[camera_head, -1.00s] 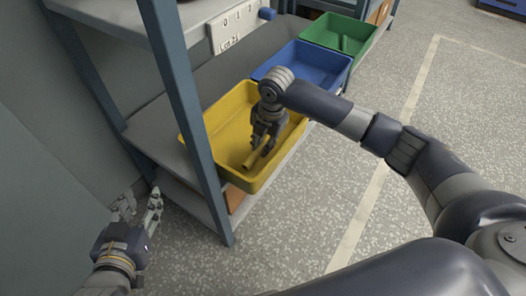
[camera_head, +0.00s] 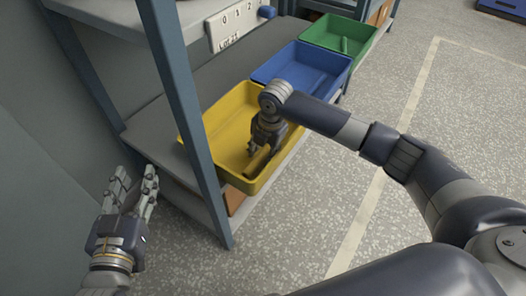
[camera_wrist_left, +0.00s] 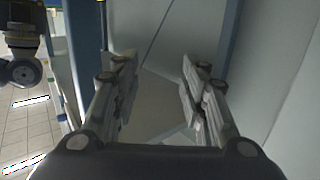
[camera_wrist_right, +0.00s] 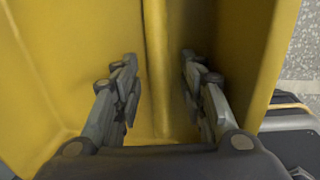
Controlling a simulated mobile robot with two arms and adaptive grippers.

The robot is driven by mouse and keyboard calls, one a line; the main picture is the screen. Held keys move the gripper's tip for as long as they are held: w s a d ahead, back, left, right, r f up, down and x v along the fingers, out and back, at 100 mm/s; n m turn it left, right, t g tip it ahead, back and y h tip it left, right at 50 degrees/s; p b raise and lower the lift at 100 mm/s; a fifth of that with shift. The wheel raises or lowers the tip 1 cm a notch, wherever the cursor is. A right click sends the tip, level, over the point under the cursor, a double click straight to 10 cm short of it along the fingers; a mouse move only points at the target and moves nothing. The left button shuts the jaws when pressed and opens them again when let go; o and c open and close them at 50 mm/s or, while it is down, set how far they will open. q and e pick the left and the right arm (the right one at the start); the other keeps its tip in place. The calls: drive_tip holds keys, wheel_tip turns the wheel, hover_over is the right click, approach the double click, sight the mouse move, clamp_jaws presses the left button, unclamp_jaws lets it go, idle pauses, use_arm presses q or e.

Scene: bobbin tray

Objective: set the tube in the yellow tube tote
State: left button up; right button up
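The yellow tube tote (camera_head: 222,107) stands on the shelf, nearest me in the row of totes. My right gripper (camera_head: 264,150) reaches down into it near its front end. A yellow tube (camera_head: 257,161) is inside the tote, below the fingers. In the right wrist view, the tube (camera_wrist_right: 158,65) runs lengthwise between the two spread fingers (camera_wrist_right: 158,90), with gaps on both sides. It appears to lie on the tote floor. My left gripper (camera_head: 131,192) is open and empty, left of the shelf post.
A blue tote (camera_head: 320,62), seemingly empty, and a green tote (camera_head: 365,42) holding a green tube (camera_head: 344,44) stand behind the yellow one. A shelf post (camera_head: 190,120) rises between my left gripper and the totes. The floor to the right is clear.

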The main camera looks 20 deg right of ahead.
drive_tip(key=shift+r, duration=0.25)
drive_tip(key=r, duration=0.2)
drive_tip(key=r+p, duration=0.1)
drive_tip(key=r, duration=0.1)
drive_tip(key=r+p, duration=0.1)
drive_tip(key=shift+s+d+r, duration=0.3)
drive_tip(key=shift+s+r, duration=0.1)
use_arm(q)
drive_tip(key=s+a+f+g+y+p, duration=0.1)
drive_tip(key=s+a+f+g+y, duration=0.2)
drive_tip(key=s+f+g, duration=0.7)
wheel_tip(320, 180, down, 4)
drive_tip(key=shift+s+a+p, duration=0.4)
drive_tip(key=shift+s+a, duration=0.7)
use_arm(e)
drive_tip(key=r, duration=0.4)
drive_tip(key=s+r, duration=0.1)
drive_tip(key=shift+d+r, duration=0.25)
drive_tip(key=shift+r, duration=0.15)
use_arm(q)
drive_tip(key=shift+s, duration=0.1)
use_arm(e)
drive_tip(key=shift+f, duration=0.1)
